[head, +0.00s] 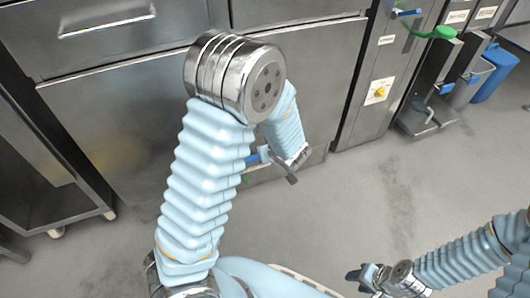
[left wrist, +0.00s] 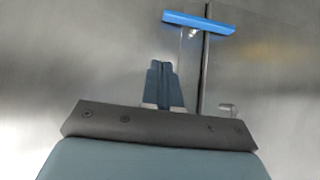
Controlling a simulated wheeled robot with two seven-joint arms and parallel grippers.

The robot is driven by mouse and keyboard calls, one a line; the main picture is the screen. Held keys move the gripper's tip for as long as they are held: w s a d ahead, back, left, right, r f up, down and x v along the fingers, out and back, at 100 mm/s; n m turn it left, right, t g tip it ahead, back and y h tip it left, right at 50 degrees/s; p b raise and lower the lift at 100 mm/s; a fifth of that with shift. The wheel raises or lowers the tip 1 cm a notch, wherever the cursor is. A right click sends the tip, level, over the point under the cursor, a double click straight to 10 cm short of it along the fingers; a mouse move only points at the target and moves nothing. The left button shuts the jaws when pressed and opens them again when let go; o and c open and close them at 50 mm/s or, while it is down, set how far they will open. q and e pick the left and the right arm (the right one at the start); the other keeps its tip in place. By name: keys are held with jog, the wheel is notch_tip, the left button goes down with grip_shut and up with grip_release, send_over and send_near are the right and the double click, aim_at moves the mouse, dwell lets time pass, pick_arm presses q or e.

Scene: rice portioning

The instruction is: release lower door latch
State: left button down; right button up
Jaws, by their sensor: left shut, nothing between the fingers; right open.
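In the head view a small blue piece (head: 251,159), likely this latch, shows low on the cabinet, partly hidden by my left arm. My left gripper (left wrist: 161,66) has its fingers together and empty, pointing toward the latch with a visible gap. In the head view it is near the cabinet's lower edge (head: 265,154). My right gripper (head: 357,274) is open and empty above the floor at the lower right.
The steel cabinet door (head: 125,135) fills the left and middle. A blue bin (head: 495,73) is at the far right. The grey floor (head: 385,195) is clear in front.

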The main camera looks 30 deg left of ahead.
pick_arm(q)
jog(key=s+d+f+b+x, duration=0.1)
jog(key=b+x, duration=0.4)
jog(key=x, duration=0.6)
jog(key=shift+f+b, duration=0.3)
jog(key=shift+f, duration=0.45)
